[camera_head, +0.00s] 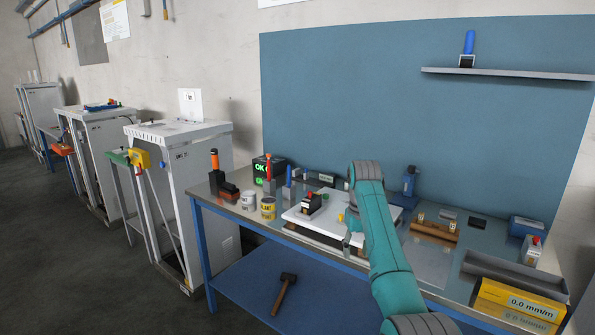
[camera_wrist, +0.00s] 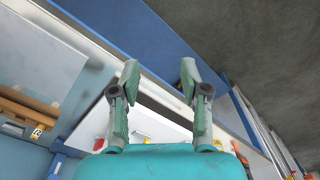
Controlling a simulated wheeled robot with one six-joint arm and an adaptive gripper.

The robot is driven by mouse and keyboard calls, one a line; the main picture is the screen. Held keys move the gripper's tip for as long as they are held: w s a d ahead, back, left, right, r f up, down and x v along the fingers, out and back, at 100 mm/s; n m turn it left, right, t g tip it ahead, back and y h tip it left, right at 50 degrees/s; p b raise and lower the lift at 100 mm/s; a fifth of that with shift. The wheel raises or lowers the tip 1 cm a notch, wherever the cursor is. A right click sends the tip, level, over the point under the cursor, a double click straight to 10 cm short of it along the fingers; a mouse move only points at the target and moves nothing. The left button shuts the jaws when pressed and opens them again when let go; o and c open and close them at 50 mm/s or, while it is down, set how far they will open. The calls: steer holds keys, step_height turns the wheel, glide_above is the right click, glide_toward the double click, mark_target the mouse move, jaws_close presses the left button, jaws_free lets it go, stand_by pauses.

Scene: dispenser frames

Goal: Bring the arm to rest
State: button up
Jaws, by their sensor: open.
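My teal arm (camera_head: 388,255) reaches over the workbench from the lower right, bends at a grey joint and points down. My gripper (camera_wrist: 159,78) is open in the wrist view, its two grey-green fingers apart with nothing between them. In the head view the gripper is small and mostly hidden by the arm, above the right part of a white board (camera_head: 325,233). The wrist view also shows the bench's blue edge (camera_wrist: 228,95) beyond the fingers.
Two cans (camera_head: 268,208) and a black box with a green OK display (camera_head: 270,170) stand left of the board. Right of the arm are a brown block (camera_head: 434,231), a grey tray (camera_head: 515,276) and a yellow display box (camera_head: 518,305). A hammer (camera_head: 285,291) lies on the lower shelf.

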steer(key=s+f+t, duration=0.2)
steer(key=s+f, duration=0.1)
steer(key=f, duration=1.1)
steer(key=s+f+t, duration=0.1)
steer(key=s+f, duration=0.2)
steer(key=f, duration=1.1)
steer(key=s+d+f+t, duration=0.1)
steer(key=s+f+t, duration=0.1)
steer(key=s+f, duration=0.7)
steer(key=s+f+t, duration=0.2)
steer(key=s+f, duration=0.4)
steer(key=s, duration=0.6)
steer(key=s+r+m+t, duration=0.1)
steer(key=s+r+t, duration=0.1)
steer(key=s, duration=1)
steer(key=s+r+t, duration=0.2)
steer(key=s+r, duration=0.1)
steer(key=s, duration=0.9)
steer(key=s+r+t, duration=0.1)
steer(key=s+r, duration=0.7)
steer(key=r, duration=0.3)
steer(key=s+d+r+t, duration=0.1)
steer(key=s+r+t, duration=0.1)
steer(key=s+r, duration=0.7)
step_height(320, 180, up, 3)
steer(key=shift+s+r+m+t, duration=0.2)
steer(key=shift+s+m+t, duration=0.1)
steer(key=shift+m, duration=0.1)
